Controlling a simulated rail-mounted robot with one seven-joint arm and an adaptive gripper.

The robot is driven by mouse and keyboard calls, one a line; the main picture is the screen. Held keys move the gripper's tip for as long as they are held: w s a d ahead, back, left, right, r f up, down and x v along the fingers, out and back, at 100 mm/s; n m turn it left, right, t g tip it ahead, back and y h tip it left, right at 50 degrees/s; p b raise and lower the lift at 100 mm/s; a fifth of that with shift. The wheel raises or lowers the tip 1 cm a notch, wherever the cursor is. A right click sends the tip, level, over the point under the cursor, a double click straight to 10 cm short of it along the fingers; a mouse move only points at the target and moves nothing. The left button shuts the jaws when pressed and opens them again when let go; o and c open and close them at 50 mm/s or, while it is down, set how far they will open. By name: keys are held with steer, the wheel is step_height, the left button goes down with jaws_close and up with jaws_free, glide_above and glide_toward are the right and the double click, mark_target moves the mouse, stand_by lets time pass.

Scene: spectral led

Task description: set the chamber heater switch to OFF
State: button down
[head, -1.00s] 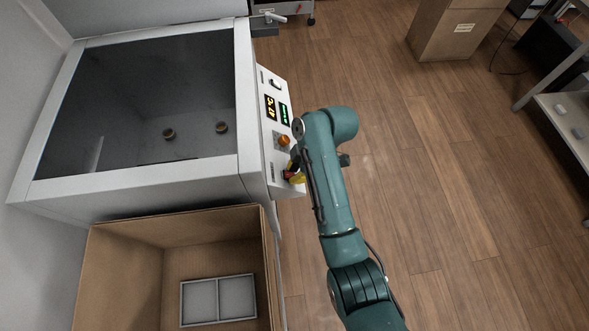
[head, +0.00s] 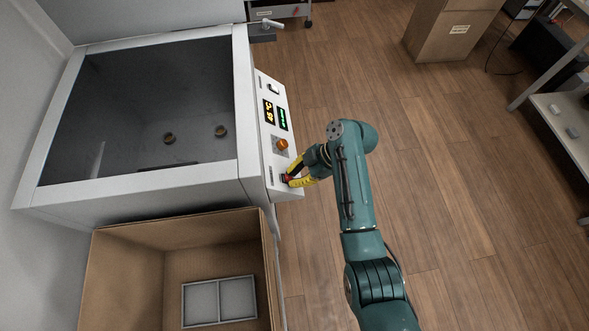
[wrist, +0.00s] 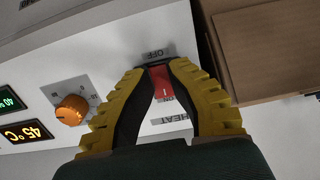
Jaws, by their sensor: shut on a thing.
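The heater switch is a red rocker (wrist: 161,82) on the white control panel, between an OFF label (wrist: 148,54) and a HEAT label (wrist: 170,120) in the wrist view. My gripper (wrist: 158,68) has yellow-and-black fingers shut on the rocker, with the tips near the OFF label. The fingers hide the rocker's sides, and its exact tilt is hard to tell. In the head view my gripper (head: 289,180) reaches the panel's near end from the right, and the switch is mostly hidden there.
An orange knob (wrist: 72,110) and a lit display reading 45 °C (wrist: 25,132) are beside the switch. The chamber (head: 140,110) is left of the panel. An open cardboard box (head: 150,226) stands just below it.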

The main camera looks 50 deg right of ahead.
steer(key=c, duration=0.9)
jaws_free()
steer(key=shift+a+f, duration=0.1)
steer(key=shift+c, duration=0.2)
steer(key=v, duration=1.2)
